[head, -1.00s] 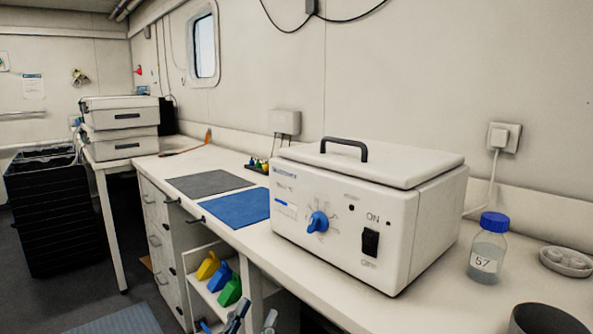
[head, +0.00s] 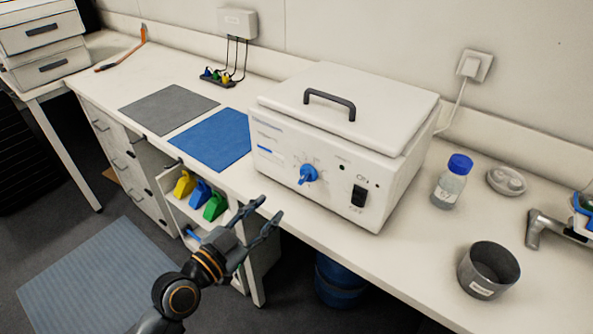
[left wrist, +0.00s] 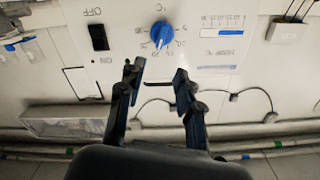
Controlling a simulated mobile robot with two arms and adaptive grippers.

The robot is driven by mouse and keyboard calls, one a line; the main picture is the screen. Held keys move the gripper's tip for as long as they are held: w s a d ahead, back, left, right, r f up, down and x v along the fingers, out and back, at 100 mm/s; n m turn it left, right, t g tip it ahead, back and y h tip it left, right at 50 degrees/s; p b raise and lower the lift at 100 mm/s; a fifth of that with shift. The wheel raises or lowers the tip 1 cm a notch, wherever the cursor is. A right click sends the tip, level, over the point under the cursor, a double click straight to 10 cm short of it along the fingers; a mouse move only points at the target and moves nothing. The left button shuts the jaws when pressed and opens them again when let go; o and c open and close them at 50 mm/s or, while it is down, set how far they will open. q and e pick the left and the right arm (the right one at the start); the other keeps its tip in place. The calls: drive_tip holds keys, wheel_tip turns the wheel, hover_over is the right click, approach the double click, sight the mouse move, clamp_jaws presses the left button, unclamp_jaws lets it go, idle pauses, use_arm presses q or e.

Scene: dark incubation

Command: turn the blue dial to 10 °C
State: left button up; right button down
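The blue dial (head: 308,174) sits on the front panel of a white box-shaped incubator (head: 272,180) on the bench. In the left wrist view the panel appears upside down, and the dial (left wrist: 161,31) has a pale pointer at its lower edge; the scale around it is too small to read surely. My left gripper (head: 270,208) is open and empty, below and left of the dial in the head view, apart from it. In the left wrist view its fingertips (left wrist: 158,68) are spread just below the dial. My right gripper is not in view.
A black ON/OFF switch (head: 359,195) is right of the dial. A blue-capped bottle (head: 450,184), a dark cup (head: 488,272) and a metal fixture (head: 541,229) stand to the right. Blue (head: 215,142) and grey (head: 165,108) mats lie left. An open shelf (head: 175,205) holds coloured items below.

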sight(303, 177)
use_arm(q)
drive_tip(key=p+x, duration=0.2)
drive_tip(key=x, duration=1)
clamp_jaws()
